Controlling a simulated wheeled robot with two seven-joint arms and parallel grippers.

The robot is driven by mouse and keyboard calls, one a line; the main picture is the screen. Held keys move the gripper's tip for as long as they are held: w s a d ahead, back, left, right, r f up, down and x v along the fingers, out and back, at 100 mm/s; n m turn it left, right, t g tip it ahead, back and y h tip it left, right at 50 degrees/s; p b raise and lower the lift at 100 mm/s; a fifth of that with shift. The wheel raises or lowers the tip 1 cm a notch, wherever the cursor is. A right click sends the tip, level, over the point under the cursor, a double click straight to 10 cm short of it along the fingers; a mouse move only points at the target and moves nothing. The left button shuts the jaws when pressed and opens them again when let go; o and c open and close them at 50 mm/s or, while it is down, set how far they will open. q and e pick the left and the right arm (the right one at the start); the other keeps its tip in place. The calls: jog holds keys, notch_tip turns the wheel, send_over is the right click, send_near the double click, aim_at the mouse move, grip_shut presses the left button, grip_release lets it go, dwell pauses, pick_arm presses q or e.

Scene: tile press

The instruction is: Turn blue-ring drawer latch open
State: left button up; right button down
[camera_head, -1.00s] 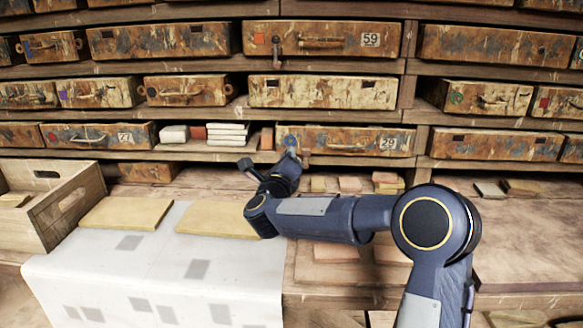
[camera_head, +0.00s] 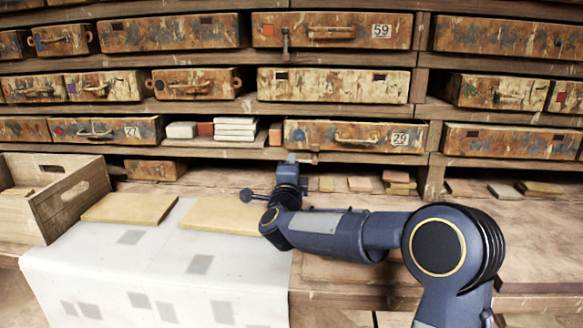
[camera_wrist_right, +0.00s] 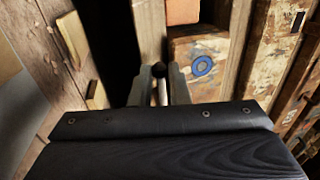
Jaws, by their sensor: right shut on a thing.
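The blue-ring drawer (camera_head: 365,136) is a rusty, paint-worn drawer with number 29 and a curved handle. Its blue ring (camera_head: 298,136) is at its left end; the ring also shows in the right wrist view (camera_wrist_right: 202,66). My right gripper (camera_head: 300,160) is just below the ring, at the drawer's lower edge. In the right wrist view my right gripper (camera_wrist_right: 162,82) has its two fingers closed around a slim pale rod with a dark end, the latch (camera_wrist_right: 162,92). The latch's pivot and exact angle are mostly hidden. My left gripper is not in view.
Shelves of worn drawers fill the back, including drawer 59 (camera_head: 332,31) with a hanging latch. White and reddish tiles (camera_head: 235,128) stand left of the blue-ring drawer. A wooden crate (camera_head: 70,195), tan boards (camera_head: 130,207) and a white sheet (camera_head: 150,265) lie at left.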

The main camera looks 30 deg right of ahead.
jog(key=shift+f, duration=0.1)
dwell(0.4)
jog(key=c, duration=1.5)
grip_release()
jog(key=v, duration=0.8)
jog(key=shift+d, duration=0.1)
